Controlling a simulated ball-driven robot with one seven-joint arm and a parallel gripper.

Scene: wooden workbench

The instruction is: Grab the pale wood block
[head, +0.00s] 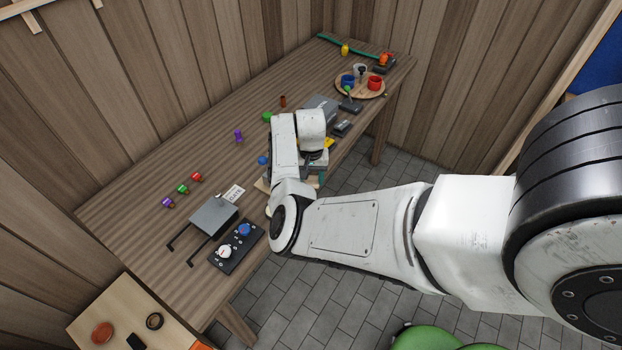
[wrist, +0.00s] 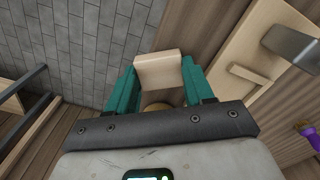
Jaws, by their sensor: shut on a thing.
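The pale wood block (wrist: 158,66) shows in the wrist view between the two teal fingers of my gripper (wrist: 159,80). The fingers press on its left and right sides. Its lower part and whatever is under it are partly hidden by the gripper. In the head view my arm covers the block, and I cannot make it out there. I cannot tell from these frames whether the block is clear of the surface below it.
In the wrist view a pale board (wrist: 230,50) with a small bar lies to the right, with a grey metal piece (wrist: 292,46) over it. The workbench (head: 150,185) also holds a grey box (head: 213,215), a switch panel (head: 236,248) and a round tray (head: 343,92).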

